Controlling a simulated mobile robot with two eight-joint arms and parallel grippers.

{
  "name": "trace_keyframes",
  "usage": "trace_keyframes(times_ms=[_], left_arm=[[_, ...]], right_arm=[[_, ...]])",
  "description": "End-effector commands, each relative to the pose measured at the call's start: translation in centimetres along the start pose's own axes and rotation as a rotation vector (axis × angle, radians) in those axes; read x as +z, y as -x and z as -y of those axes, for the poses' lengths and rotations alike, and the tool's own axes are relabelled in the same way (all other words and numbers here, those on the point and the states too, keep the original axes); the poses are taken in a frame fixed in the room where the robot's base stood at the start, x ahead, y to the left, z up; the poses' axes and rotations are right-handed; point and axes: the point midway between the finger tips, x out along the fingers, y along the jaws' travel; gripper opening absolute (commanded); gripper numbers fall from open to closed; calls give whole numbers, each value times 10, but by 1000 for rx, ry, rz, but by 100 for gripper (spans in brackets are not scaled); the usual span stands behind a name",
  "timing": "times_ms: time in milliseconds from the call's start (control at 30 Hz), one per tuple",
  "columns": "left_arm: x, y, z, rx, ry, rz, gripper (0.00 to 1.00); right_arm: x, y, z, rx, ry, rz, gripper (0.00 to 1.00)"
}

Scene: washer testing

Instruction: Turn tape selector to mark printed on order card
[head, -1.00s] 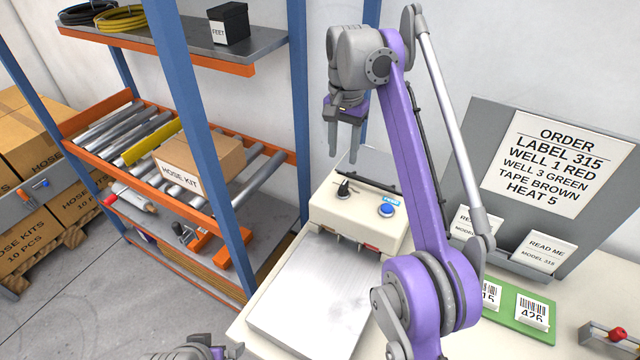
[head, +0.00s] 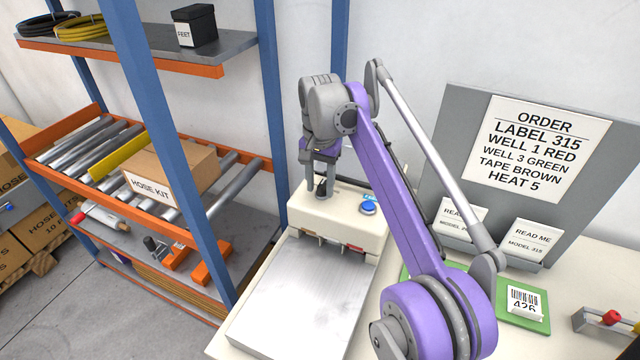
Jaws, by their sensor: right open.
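The order card (head: 537,150) on the grey board reads LABEL 315, WELL 1 RED, WELL 3 GREEN, TAPE BROWN, HEAT 5. The tape selector, a small black knob (head: 321,187), is on top of the cream machine (head: 345,218), left of a blue button (head: 368,208). My right gripper (head: 318,182) points down at the knob, open, its fingers at the knob's sides or just above it. The fingers hide most of the knob and any marks around it, so its pointing direction cannot be read. My left gripper is out of view.
The machine has a flat metal plate (head: 295,300) in front. READ ME cards (head: 530,242) and a green tray (head: 528,316) with a barcode label stand to the right. An orange-edged shelf with a HOSE KIT box (head: 172,172) is at left.

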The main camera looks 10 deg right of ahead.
Motion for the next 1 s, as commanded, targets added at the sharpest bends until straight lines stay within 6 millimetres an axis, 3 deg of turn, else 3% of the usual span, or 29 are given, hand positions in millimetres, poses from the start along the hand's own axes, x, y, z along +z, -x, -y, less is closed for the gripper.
trace_keyframes(times_ms=[33,300,733,1000], left_arm=[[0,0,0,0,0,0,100],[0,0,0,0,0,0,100],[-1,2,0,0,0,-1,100],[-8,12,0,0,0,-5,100]], right_arm=[[0,0,0,0,0,0,46],[0,0,0,0,0,0,0],[0,1,0,0,18,0,0],[0,3,-2,0,145,0,0]])
